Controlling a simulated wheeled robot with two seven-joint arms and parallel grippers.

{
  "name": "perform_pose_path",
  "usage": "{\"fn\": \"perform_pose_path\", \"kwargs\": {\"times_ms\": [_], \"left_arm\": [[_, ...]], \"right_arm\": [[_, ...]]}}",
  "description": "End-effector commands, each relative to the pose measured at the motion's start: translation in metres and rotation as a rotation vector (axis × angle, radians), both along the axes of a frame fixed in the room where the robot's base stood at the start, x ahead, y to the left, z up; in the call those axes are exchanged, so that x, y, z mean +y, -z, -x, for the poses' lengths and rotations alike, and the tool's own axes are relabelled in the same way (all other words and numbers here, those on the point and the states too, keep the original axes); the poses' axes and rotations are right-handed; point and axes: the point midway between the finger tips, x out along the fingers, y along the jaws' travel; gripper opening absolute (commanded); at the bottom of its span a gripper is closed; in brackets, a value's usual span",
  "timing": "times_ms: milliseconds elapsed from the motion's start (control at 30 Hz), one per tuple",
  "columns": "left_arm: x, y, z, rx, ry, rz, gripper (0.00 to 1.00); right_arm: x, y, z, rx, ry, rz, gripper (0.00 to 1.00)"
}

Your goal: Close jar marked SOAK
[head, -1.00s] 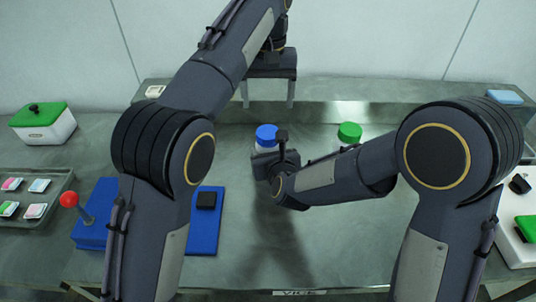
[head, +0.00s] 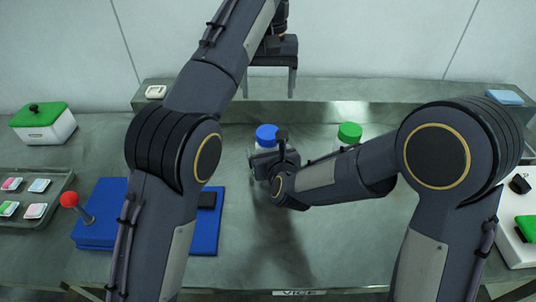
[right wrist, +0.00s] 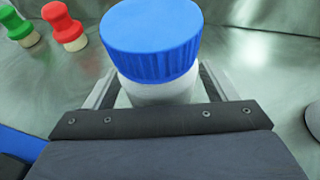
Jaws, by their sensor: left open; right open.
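A white jar with a ribbed blue lid (head: 266,135) stands on the bench in the head view. A second jar with a green lid (head: 349,133) stands to its right, partly behind my right arm. No SOAK marking can be read on either. My right gripper (head: 263,160) is open at the blue-lidded jar. In the right wrist view the blue lid (right wrist: 151,40) sits on the jar, with one finger on each side of the white body below it; contact cannot be told. My left gripper (head: 270,84) is open and empty, fingers down, raised beyond the blue-lidded jar near the back ledge.
A blue base with a red ball-topped lever (head: 70,199) and a tray (head: 60,187) of small blocks lie left. A green-lidded white box (head: 44,130) is at the back left. The back ledge (head: 400,93) holds a light-blue block (head: 504,97).

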Motion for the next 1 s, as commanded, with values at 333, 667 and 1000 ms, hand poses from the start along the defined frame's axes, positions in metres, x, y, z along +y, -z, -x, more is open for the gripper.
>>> {"fn": "perform_pose_path", "kwargs": {"times_ms": [333, 667, 1000], "left_arm": [[0.0, 0.004, 0.0, 0.0, 0.0, 0.0, 0.77], [0.0, 0.006, 0.0, 0.0, 0.0, 0.0, 0.77], [0.0, 0.006, 0.0, 0.0, 0.0, 0.0, 0.77]], "right_arm": [[-0.006, -0.01, 0.024, -0.001, -0.001, -0.003, 0.78], [-0.017, -0.029, 0.066, 0.0, 0.0, -0.002, 0.78], [-0.018, -0.03, 0.07, 0.0, 0.0, 0.001, 0.78]]}}
